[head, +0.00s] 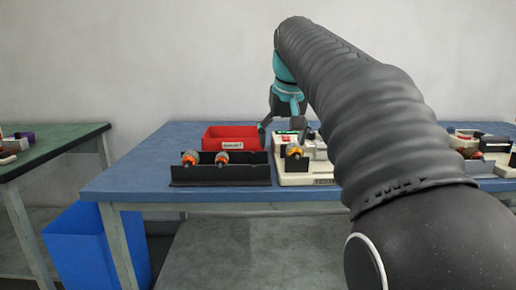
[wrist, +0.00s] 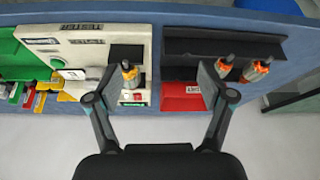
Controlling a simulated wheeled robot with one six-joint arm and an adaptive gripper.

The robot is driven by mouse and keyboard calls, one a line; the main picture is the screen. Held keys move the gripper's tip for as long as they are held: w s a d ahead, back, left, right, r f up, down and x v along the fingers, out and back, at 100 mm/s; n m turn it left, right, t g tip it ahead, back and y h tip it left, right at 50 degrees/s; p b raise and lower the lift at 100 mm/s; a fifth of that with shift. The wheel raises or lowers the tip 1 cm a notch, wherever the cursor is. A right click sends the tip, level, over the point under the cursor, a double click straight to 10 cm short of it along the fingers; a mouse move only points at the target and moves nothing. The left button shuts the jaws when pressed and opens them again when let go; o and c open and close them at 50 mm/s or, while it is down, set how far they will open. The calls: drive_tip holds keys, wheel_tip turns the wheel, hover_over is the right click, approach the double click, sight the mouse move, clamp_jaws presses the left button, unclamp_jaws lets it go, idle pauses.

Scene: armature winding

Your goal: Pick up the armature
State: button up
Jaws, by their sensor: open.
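One armature (head: 294,151), with orange windings, sits on a black stand on a cream machine base (head: 300,178). It also shows in the wrist view (wrist: 130,75), between my fingers in the picture but nearer the left one. Two more armatures (head: 190,158) (head: 222,158) sit in a black rack (head: 220,176); in the wrist view they are at the right (wrist: 225,66) (wrist: 257,70). My gripper (head: 284,130) is open and empty above the table, behind the machine's armature. Its two spread fingers (wrist: 156,82) show in the wrist view. My arm hides part of the machine.
A red bin (head: 232,130) stands behind the rack on the blue table (head: 135,180). More parts (head: 470,140) lie at the table's right. A green table (head: 45,150) stands at left, with a blue bin (head: 95,250) on the floor between.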

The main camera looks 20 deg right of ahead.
drive_tip(key=m+p, duration=0.1)
approach(295, 144)
drive_tip(key=shift+g, duration=0.3)
drive_tip(key=x, duration=0.2)
drive_tip(key=b+x, duration=0.1)
drive_tip(key=x, duration=0.3)
drive_tip(key=shift+w+a, duration=0.1)
drive_tip(key=shift+w, duration=0.3)
drive_tip(key=shift+s+b+x, duration=0.15)
drive_tip(key=shift+b+x, duration=0.45)
drive_tip(key=shift+x, duration=0.75)
drive_tip(key=shift+s+b+x, duration=0.15)
drive_tip(key=shift+b+x, duration=0.4)
drive_tip(key=shift+x, duration=0.8)
clamp_jaws()
